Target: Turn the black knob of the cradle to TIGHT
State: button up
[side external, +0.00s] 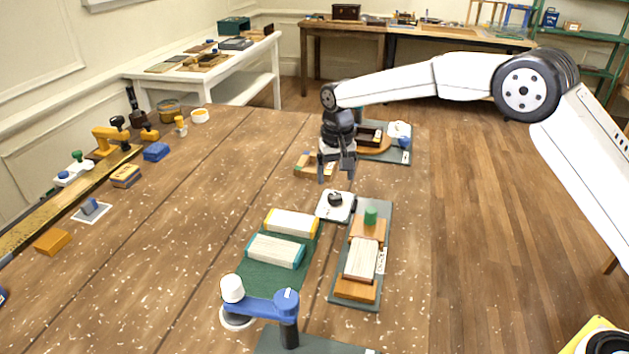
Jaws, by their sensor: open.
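A black knob (335,198) sits on a small white square base (325,211) in the middle of the table. My gripper (336,177) points down above the knob with its fingers apart, and no object shows between them. The fingertips appear a little above the knob, not around it; exact height is hard to tell. Right of the white base, a grey plate (385,225) carries an orange cradle-like holder (355,289) with a pale block and a green knob (371,215). I cannot tell whether the black knob's base joins this plate. Any TIGHT marking is too small to read.
Two pale blocks, yellow-edged (292,222) and teal-edged (275,250), lie on a green mat (262,281). A blue arm-like fixture (265,306) stands in front. Another grey-plate fixture (395,155) is behind my gripper. The table's left-middle is clear.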

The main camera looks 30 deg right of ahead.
jog(key=shift+r, duration=1.3)
jog(key=shift+s+d, duration=0.1)
jog(key=shift+s+d, duration=0.3)
jog(key=shift+s, duration=0.05)
jog(key=s+d+f+n+t, duration=0.1)
jog(key=s+d, duration=0.2)
jog(key=s, duration=0.6)
jog(key=s+d+f+n, duration=0.1)
jog(key=s+d, duration=0.2)
jog(key=s, duration=0.7)
jog(key=s+d+f+n+t, duration=0.1)
jog(key=s+d+f, duration=0.1)
jog(key=s, duration=0.7)
jog(key=shift+s+d+t, duration=0.25)
jog(key=shift+d+t, duration=0.05)
jog(key=shift+d, duration=0.25)
jog(key=shift+f, duration=0.1)
